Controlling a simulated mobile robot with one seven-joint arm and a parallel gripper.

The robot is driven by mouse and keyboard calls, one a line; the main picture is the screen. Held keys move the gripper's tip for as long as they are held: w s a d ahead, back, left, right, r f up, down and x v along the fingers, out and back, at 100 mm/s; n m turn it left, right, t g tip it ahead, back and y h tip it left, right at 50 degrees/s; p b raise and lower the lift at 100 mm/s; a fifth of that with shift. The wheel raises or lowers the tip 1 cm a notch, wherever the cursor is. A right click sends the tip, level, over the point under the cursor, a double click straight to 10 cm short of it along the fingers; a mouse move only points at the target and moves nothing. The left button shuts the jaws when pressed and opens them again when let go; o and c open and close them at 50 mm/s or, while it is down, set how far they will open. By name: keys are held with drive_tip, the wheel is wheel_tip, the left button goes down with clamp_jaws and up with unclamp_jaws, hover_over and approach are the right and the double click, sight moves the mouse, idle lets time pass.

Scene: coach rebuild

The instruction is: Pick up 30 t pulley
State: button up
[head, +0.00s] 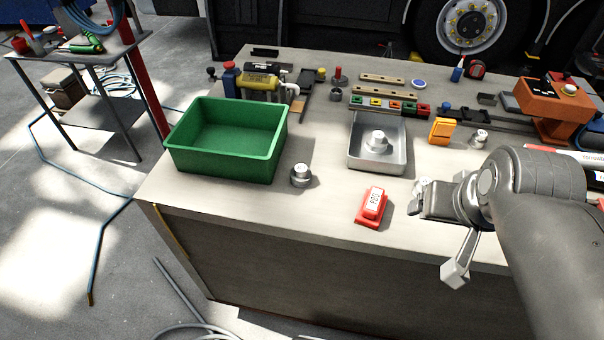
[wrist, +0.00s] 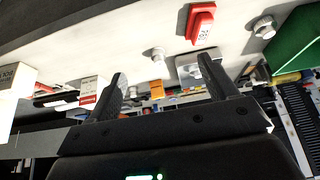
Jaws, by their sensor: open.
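Several silvery pulleys are in view; their markings are too small to read, so I cannot tell which is the 30 t one. One pulley (head: 301,176) stands right of the green bin. It also shows in the wrist view (wrist: 264,27). Another pulley (head: 376,142) sits in the metal tray. A third (head: 479,138) stands right of the orange block. Another (head: 420,186) is partly hidden behind my gripper (head: 440,204); it shows in the wrist view (wrist: 156,55) beyond the fingers. My gripper (wrist: 163,82) is open and empty, near the bench's front right.
The green bin (head: 192,160) stands at the left. The metal tray (head: 361,160) is mid-bench, with a red block (head: 372,206) in front. An orange block (head: 441,131) stands right of the tray. Tools and parts crowd the back. The front left of the bench is clear.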

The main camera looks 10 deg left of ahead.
drive_tip(key=shift+c, duration=0.5)
drive_tip(key=shift+w, duration=0.1)
drive_tip(key=g, duration=0.6)
hover_over(301, 168)
drive_tip(key=shift+m, duration=0.3)
drive_tip(key=f, duration=0.6)
drive_tip(key=shift+s+d, duration=0.3)
wheel_tip(301, 168, down, 5)
drive_tip(key=shift+f, duration=0.15)
drive_tip(key=f, duration=0.5)
drive_tip(key=shift+w+a+f, duration=0.1)
drive_tip(key=shift+w+a, duration=0.2)
drive_tip(key=c, duration=1.1)
